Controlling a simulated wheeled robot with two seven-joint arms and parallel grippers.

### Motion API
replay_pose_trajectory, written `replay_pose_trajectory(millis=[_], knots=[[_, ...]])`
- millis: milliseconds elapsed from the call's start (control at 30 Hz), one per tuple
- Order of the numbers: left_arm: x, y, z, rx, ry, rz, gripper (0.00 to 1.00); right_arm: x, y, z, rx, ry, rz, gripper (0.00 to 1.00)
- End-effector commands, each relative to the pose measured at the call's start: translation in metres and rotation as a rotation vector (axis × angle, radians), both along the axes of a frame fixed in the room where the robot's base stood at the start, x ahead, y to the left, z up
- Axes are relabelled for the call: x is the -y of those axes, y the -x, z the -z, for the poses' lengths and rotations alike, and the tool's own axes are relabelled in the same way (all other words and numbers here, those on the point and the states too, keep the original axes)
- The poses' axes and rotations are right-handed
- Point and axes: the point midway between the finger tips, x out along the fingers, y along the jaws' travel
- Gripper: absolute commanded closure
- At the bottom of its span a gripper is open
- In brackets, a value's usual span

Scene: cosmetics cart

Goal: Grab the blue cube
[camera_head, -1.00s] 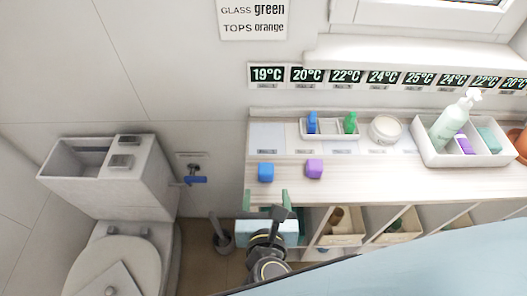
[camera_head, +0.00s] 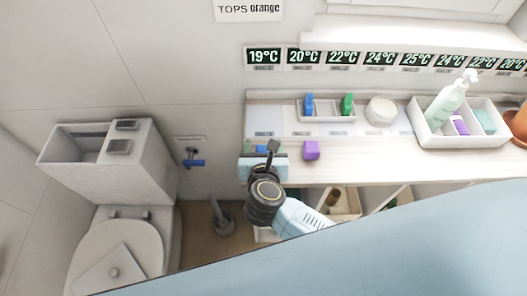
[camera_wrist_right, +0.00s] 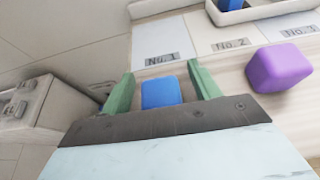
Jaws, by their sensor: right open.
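The blue cube (camera_wrist_right: 161,92) sits on the pale wooden counter (camera_head: 360,165), near its left end, below the "No. 1" label. In the right wrist view it stands between the two green fingers of my right gripper (camera_wrist_right: 160,85), with small gaps at the sides. In the head view my right gripper (camera_head: 262,148) is over the counter's front left, and its body hides most of the cube. The right gripper is open. My left gripper is not in view.
A purple cube (camera_head: 311,150) stands close to the right of my right gripper. Behind are a small tray with a blue bottle (camera_head: 309,104) and a green bottle (camera_head: 347,104), and a white jar (camera_head: 381,110). A divided white box (camera_head: 432,138) is farther right. A toilet (camera_head: 125,245) is left.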

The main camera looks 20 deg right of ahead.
Motion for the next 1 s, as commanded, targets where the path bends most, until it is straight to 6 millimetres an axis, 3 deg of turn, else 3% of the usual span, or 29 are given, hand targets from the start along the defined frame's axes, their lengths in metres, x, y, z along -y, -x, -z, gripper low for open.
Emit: replay_pose_trajectory(millis=[300,700,1000], knots=[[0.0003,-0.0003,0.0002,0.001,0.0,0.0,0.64,0.0019,-0.0062,0.0034,0.0,-0.002,0.0,0.38],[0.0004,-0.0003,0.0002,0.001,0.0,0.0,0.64,0.0018,-0.0062,0.0029,-0.001,-0.002,-0.001,0.87],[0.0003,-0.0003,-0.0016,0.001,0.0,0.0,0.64,0.0015,-0.0063,-0.0049,0.001,-0.003,0.0,0.87]])
